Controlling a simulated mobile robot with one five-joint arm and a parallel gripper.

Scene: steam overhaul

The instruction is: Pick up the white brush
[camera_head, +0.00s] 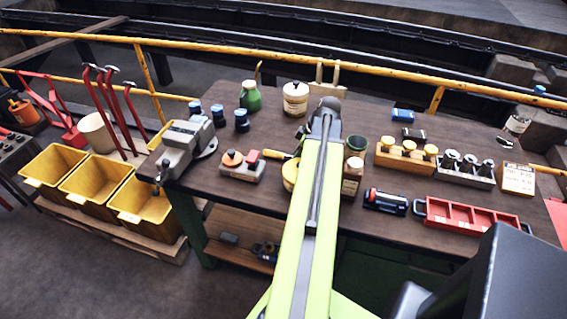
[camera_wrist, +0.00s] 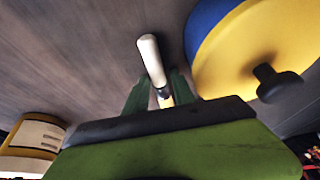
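The white brush (camera_wrist: 151,58) shows in the wrist view as a white rounded handle with a dark collar and a yellowish lower part. It appears to lie on the dark wooden surface. My gripper (camera_wrist: 161,82) has its two green fingers apart, one on either side of the brush, with gaps visible beside it. I cannot tell how far the fingertips are above the surface. In the head view my arm reaches over the bench (camera_head: 230,105); its far end hides the fingers and the brush.
A yellow and blue round object with a black knob (camera_wrist: 250,55) stands close right of my gripper. A labelled yellow-topped container (camera_wrist: 35,138) is at lower left.

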